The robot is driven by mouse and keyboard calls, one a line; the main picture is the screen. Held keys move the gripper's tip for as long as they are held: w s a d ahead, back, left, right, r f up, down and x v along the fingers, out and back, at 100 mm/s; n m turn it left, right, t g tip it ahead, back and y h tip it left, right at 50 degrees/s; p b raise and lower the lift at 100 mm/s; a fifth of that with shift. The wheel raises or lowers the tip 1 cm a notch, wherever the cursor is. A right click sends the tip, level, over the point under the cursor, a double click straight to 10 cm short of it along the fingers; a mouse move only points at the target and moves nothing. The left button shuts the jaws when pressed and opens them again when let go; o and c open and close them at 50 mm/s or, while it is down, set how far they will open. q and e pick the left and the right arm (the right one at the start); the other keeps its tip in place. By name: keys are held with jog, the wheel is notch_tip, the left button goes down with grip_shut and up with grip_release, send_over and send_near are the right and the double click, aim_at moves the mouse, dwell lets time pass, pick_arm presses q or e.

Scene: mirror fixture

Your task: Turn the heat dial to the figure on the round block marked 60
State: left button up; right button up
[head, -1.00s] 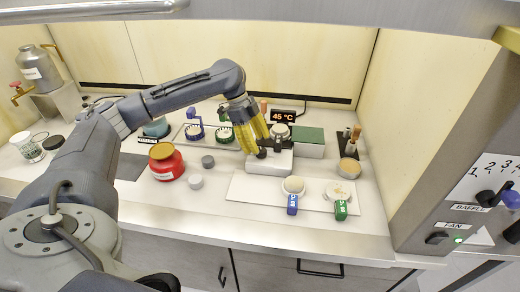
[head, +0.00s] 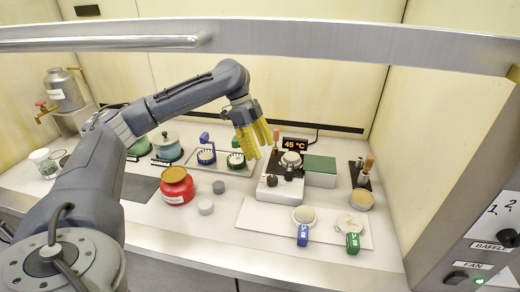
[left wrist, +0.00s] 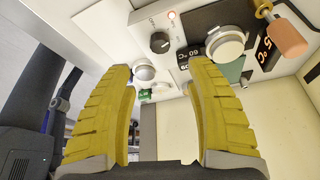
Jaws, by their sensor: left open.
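The heat dial (left wrist: 160,42) is a black knob with a pale mark, on the front of the white heater (head: 278,191); it also shows in the head view (head: 271,180). A metal-rimmed round block (head: 291,160) sits on the heater's dark top. In the left wrist view a black tag reading 60 (left wrist: 194,51) is beside the round block (left wrist: 228,45). The display (head: 295,144) reads 45 °C. My left gripper (head: 258,149) is open and empty, above and left of the heater, apart from the dial. My right gripper is not in view.
A green-topped box (head: 320,170) stands right of the heater. A white board (head: 258,218) with two dishes and blue and green tags lies in front. A red jar (head: 176,185) and small grey pieces are left. A metal bar crosses the top of the head view.

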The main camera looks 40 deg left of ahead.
aim_at(272, 178)
pick_arm(q)
jog(key=shift+m+t, duration=0.3)
jog(key=shift+t, duration=0.1)
jog(key=r, duration=0.1)
jog(key=w+d+r, duration=0.1)
jog(key=r, duration=0.1)
jog(key=d+r, duration=0.1)
jog(key=shift+w+r, duration=0.3)
jog(key=shift+w, duration=0.1)
jog(key=shift+c, duration=0.2)
jog(key=d+r+n+y, duration=0.1)
jog(key=d+r+y, duration=0.1)
jog(key=d+r, duration=0.15)
jog(key=f+n, duration=0.3)
jog(key=f, duration=0.3)
jog(key=s+f+n+g+y, duration=0.1)
jog(key=f+n, duration=0.1)
jog(key=f, duration=0.5)
jog(key=a+f+n+y, duration=0.1)
jog(key=f+n, duration=0.2)
jog(key=f, duration=0.3)
jog(key=shift+s+f+n, duration=0.15)
jog(key=shift+s+n, duration=0.05)
jog(key=shift+n, duration=0.1)
grip_shut()
